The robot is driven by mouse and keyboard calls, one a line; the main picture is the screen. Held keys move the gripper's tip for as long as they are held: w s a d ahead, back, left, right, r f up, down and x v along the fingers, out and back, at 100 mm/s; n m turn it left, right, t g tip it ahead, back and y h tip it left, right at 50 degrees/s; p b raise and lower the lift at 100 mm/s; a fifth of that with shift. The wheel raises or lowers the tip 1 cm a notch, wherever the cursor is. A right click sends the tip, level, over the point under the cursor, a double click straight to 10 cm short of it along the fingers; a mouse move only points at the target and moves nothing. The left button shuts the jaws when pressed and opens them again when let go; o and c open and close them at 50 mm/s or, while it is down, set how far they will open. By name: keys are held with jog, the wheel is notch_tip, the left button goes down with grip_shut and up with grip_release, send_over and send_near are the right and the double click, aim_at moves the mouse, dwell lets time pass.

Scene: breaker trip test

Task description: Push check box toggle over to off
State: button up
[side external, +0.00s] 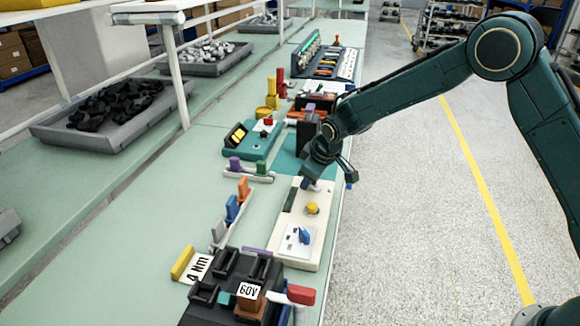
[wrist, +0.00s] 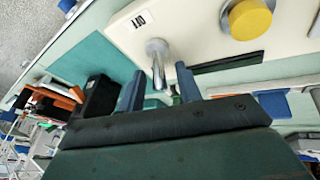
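The check box is a cream panel (side external: 284,248) on the bench, with a yellow button (side external: 312,208) and a white plate with a blue knob (side external: 304,236). In the wrist view the panel (wrist: 195,40) shows a metal toggle lever (wrist: 158,68) beside an OFF label (wrist: 138,21) and the yellow button (wrist: 249,18).
A dark fixture with a 60V tag (side external: 250,291) stands at the panel's near end. A rail with coloured clips (side external: 232,208) and a teal box (side external: 252,140) lie to the left. A dark block (side external: 308,137) stands close behind my gripper. The bench's left part has free room.

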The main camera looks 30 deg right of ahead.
aim_at(323, 191)
grip_shut()
jog(key=shift+s+d+t+y, duration=0.1)
jog(key=shift+s+t+y, duration=0.1)
jog(key=shift+t+y, duration=0.1)
jog(key=t+y, duration=0.1)
jog(key=s+d+m+t+y, duration=0.1)
jog(key=t, duration=0.1)
jog(key=shift+r+y, duration=0.1)
jog(key=shift+y, duration=0.2)
jog(key=shift+s+d+m+t+y, duration=0.25)
jog(key=shift+t+y, duration=0.4)
jog(key=shift+t, duration=0.2)
jog(key=shift+s+d+m+t+y, duration=0.25)
jog(key=shift+t+y, duration=0.4)
jog(key=shift+t, duration=0.2)
jog(key=shift+s+f, duration=0.1)
jog(key=shift+f, duration=0.1)
grip_release()
jog(key=shift+d, duration=0.1)
